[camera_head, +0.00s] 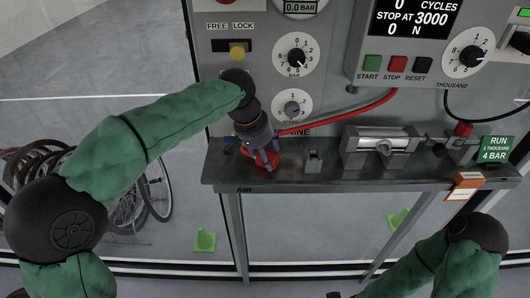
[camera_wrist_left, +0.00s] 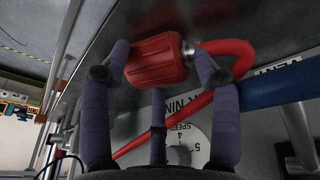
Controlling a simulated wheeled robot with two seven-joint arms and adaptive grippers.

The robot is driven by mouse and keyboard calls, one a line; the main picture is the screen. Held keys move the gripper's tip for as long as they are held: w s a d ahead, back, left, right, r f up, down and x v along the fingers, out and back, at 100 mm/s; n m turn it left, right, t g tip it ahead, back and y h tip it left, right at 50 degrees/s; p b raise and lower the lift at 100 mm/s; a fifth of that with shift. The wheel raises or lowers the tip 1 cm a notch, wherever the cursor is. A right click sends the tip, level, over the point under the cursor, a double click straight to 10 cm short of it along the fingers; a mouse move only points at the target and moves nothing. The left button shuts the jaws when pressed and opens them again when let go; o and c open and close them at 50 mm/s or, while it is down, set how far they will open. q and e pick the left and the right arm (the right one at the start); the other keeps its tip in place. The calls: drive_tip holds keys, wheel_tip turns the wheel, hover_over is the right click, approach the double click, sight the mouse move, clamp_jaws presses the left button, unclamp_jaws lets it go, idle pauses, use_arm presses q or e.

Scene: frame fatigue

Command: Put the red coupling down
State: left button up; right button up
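The red coupling (camera_wrist_left: 155,60) is a ribbed red cylinder with a metal fitting at one end, where a red hose (camera_wrist_left: 235,52) joins it. My left gripper (camera_wrist_left: 160,62) has its purple-grey fingers on either side of the coupling, with the tips bent in against its ends. The third finger is below it in the left wrist view. In the head view my left gripper (camera_head: 262,157) is low over the left end of the grey shelf (camera_head: 225,172), with red showing around the fingers. I cannot tell whether the coupling touches the shelf. My right gripper is out of view.
A metal clamp fixture (camera_head: 378,147) and a small grey block (camera_head: 313,160) stand on the shelf to the right. The panel with dials (camera_head: 295,55) rises behind. A red hose (camera_head: 350,115) runs across it. My right arm (camera_head: 465,255) is at the lower right.

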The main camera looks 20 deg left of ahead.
use_arm(q)
drive_tip(key=shift+r, duration=0.3)
drive_tip(key=v, duration=1.1)
drive_tip(key=shift+s+r, duration=0.2)
drive_tip(key=shift+r, duration=0.05)
drive_tip(key=shift+a, duration=0.1)
